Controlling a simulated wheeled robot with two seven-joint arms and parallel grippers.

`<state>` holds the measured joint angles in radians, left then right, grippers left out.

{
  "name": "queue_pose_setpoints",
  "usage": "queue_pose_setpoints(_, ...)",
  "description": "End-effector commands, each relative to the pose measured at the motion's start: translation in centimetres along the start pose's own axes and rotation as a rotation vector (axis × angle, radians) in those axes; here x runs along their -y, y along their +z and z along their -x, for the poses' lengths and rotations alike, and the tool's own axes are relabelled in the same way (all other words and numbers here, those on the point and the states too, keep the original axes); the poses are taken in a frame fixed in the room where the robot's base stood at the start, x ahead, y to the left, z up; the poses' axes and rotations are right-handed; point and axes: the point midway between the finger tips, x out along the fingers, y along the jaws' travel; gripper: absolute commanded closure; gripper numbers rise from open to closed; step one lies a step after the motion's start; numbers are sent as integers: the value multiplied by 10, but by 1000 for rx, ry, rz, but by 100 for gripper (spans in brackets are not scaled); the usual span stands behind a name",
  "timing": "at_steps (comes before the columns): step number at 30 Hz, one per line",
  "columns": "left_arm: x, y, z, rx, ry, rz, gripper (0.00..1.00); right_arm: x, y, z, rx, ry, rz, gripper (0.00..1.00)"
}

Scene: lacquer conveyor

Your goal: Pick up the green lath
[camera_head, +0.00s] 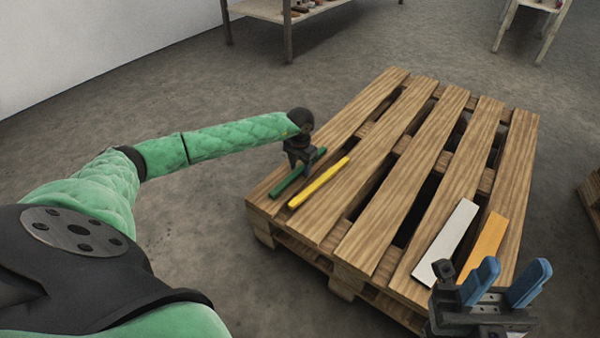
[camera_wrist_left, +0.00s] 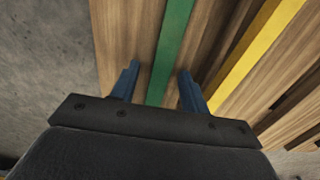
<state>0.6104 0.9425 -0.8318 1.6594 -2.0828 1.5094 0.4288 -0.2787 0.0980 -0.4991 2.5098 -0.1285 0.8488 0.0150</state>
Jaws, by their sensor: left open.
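The green lath (camera_head: 288,181) lies on the left edge board of a wooden pallet. My left gripper (camera_head: 301,165) is over its far part and hides some of it. In the left wrist view the green lath (camera_wrist_left: 172,50) runs between the two blue fingers of my left gripper (camera_wrist_left: 158,88), which stand apart with a gap on each side. The height of the fingers above the lath is hard to tell. My right gripper (camera_head: 506,282) is at the lower right of the head view, its blue fingers apart and nothing between them.
A yellow lath (camera_head: 319,183) lies close to the right of the green one, also in the left wrist view (camera_wrist_left: 250,50). The pallet (camera_head: 392,180) has open gaps between boards. A white board (camera_head: 446,243) and an orange board (camera_head: 484,247) lie near its front right corner.

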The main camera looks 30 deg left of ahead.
Motion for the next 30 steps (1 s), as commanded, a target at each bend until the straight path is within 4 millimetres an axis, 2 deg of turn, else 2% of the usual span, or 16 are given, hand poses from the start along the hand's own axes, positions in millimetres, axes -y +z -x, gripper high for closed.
queue_pose_setpoints(1,0,0,0,0,0,0,60,0,0,0,-1,0,0,64)
queue_pose_setpoints(7,0,0,0,0,0,0,100,0,0,-1,-5,2,1,64)
queue_pose_setpoints(17,0,0,4,0,0,0,100,-1,-1,-3,-6,3,1,64)
queue_pose_setpoints(20,0,0,13,0,1,0,100,-1,-2,-8,-9,5,-1,64)
queue_pose_setpoints(25,0,1,46,2,1,0,100,-3,-4,-28,-36,13,-11,64)
queue_pose_setpoints(30,35,-9,66,1,-1,-4,100,-7,-7,-43,-59,38,-17,64)
